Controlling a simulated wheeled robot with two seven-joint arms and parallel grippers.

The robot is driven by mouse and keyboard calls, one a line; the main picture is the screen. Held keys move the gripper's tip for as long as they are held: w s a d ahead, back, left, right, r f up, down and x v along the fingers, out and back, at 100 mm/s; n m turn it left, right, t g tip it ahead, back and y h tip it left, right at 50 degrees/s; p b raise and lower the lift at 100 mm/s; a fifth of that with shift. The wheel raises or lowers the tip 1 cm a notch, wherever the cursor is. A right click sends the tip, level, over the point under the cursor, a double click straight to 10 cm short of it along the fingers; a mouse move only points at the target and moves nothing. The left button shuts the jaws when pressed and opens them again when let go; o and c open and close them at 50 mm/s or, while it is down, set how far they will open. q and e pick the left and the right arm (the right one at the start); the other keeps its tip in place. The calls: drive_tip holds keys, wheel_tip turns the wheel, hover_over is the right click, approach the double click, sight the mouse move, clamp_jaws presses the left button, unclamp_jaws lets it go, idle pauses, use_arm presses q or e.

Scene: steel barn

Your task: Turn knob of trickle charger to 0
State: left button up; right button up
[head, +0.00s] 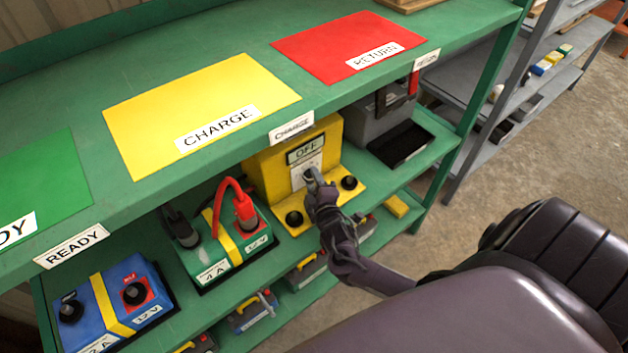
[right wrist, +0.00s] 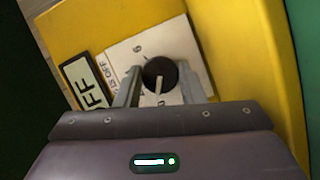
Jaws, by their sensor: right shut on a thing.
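The yellow trickle charger (head: 262,172) stands on the shelf under the CHARGE label, its display (head: 305,150) reading OFF. It fills much of the right wrist view (right wrist: 233,50). Its black round knob (right wrist: 160,70) sits on a white dial plate (right wrist: 150,35) with printed digits, a 6 among them, and small text ending in OFF. A pale pointer line on the knob runs down toward my wrist in that view. My right gripper (head: 313,180) is shut on the knob, one finger on each side. Part of the dial is hidden behind the fingers. My left gripper is not in view.
Two black terminals (head: 294,218) sit on the charger's base. Left of it stands a green battery (head: 236,243) with a red clamp, then a blue battery (head: 100,318). The green upper shelf (head: 75,105) overhangs the charger. A grey case (head: 370,122) stands to the right.

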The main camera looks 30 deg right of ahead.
drive_tip(key=shift+a, duration=0.1)
drive_tip(key=o, duration=1)
drive_tip(key=shift+s, duration=0.1)
drive_tip(key=v, duration=0.7)
drive_tip(key=shift+s+a, duration=0.1)
drive_tip(key=shift+s, duration=0.2)
drive_tip(key=shift+s, duration=0.1)
